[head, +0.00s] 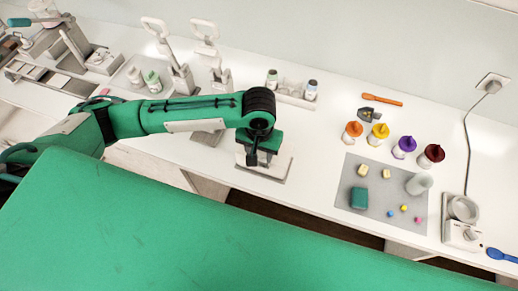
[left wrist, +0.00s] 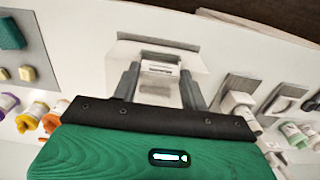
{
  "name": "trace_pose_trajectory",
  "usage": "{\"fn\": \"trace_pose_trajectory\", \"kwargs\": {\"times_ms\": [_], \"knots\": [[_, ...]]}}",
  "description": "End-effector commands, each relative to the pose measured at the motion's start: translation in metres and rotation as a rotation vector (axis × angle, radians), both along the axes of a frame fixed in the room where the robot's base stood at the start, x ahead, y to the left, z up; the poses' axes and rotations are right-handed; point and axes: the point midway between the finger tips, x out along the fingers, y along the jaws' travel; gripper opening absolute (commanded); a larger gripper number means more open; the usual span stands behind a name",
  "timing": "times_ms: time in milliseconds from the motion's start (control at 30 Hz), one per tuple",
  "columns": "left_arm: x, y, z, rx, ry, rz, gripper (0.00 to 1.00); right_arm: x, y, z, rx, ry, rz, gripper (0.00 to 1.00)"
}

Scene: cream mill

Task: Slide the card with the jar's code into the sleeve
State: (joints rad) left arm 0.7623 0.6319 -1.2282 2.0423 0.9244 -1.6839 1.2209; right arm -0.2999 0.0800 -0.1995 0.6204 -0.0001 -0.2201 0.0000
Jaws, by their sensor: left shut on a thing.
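My left gripper (head: 257,160) points down over a pale stand (head: 278,168) at the front edge of the counter. In the left wrist view its two grey fingers (left wrist: 160,88) are shut on a small white card (left wrist: 159,68) with dark print, too small to read. A pale plate, perhaps the sleeve (left wrist: 122,52), lies around and behind the card; I cannot tell whether the card is inside it. Two small jars (head: 272,79) (head: 311,90) stand in a rack behind. Which jar the code belongs to is not clear. My right gripper is not in view.
Jars with orange, yellow, purple and dark red tops (head: 404,148) stand at right, behind a grey mat (head: 345,190) with small blocks. A cup device (head: 462,212) is at far right. Bare counter lies between stand and mat.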

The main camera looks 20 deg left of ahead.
Motion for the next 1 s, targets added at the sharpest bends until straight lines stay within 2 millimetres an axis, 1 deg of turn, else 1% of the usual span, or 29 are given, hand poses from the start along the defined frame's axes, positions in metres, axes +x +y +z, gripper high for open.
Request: {"fn": "trace_pose_trajectory", "kwargs": {"times_ms": [100, 633, 1000], "knots": [[0.0, 0.0, 0.0, 0.0, 0.0, 0.0, 0.23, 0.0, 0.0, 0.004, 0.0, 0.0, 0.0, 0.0], [0.0, 0.0, -0.003, 0.001, 0.001, 0.001, 0.23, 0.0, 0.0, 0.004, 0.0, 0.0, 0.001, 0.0], [0.0, 0.0, -0.013, 0.001, 0.001, 0.001, 0.23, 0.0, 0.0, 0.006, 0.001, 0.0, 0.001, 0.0]]}}
